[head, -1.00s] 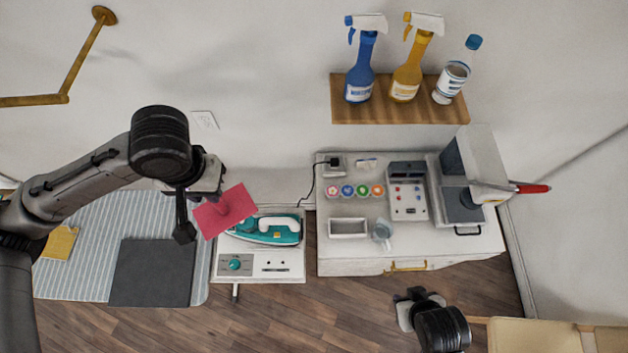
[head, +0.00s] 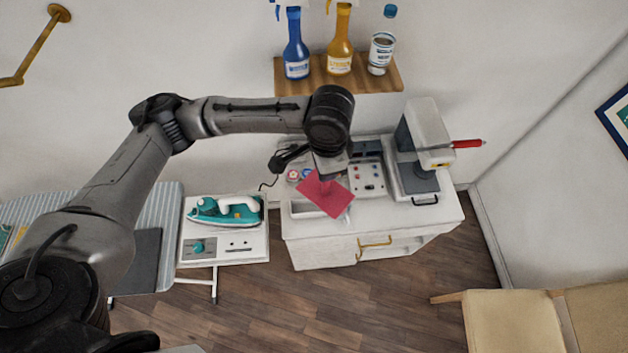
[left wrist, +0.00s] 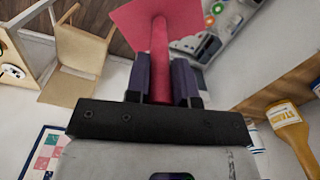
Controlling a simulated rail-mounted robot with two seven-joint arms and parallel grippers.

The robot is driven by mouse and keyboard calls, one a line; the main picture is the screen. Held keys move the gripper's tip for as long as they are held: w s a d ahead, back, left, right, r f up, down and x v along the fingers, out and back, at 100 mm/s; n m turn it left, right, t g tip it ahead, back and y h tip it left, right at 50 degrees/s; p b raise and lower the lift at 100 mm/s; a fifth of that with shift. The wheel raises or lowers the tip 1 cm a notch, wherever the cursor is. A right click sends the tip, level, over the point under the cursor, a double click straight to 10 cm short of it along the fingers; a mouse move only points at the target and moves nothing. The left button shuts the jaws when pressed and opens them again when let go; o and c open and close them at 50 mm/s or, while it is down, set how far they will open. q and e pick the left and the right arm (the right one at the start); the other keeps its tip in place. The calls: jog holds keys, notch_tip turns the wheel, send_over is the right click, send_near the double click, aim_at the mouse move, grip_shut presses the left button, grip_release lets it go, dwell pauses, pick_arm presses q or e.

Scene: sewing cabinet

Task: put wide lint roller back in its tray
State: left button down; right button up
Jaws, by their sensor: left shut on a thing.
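The wide lint roller (head: 327,197), as far as I can tell, is the pink-red piece with a flat square head and a round handle. My left gripper (head: 326,172) is shut on its handle, which shows between the two fingers in the left wrist view (left wrist: 159,65). The square head is held tilted above the front of the white cabinet. A small white open tray (head: 299,209) sits on the cabinet top, partly hidden behind the roller's head. I cannot tell the height between them. My right gripper is not in view.
A control box (head: 370,180) and a grey-white machine (head: 424,145) stand to the right on the cabinet top. Small round coloured items (head: 293,174) lie near my gripper. A teal iron (head: 224,211) is at left. A wooden shelf (head: 350,84) with bottles is above.

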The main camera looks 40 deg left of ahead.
pick_arm(q)
jog(key=w+a+f+m+b, duration=0.2)
jog(key=a+f+m+b, duration=0.2)
jog(key=f+m, duration=0.5)
jog(key=w+a+f+m+b, duration=0.3)
jog(key=f+m, duration=0.5)
jog(key=f, duration=0.9)
jog(key=w+a+f+m+b, duration=0.2)
jog(key=a+f+m+b, duration=0.2)
jog(key=f, duration=0.9)
jog(key=shift+w+a+m+b, duration=0.4)
jog(key=shift+m+b, duration=1.15)
jog(key=shift+m, duration=1.25)
jog(key=shift+f+b, duration=0.4)
jog(key=shift+f, duration=0.15)
jog(key=c, duration=0.9)
grip_release()
notch_tip(320, 180, up, 14)
jog(key=shift+s+f, duration=0.1)
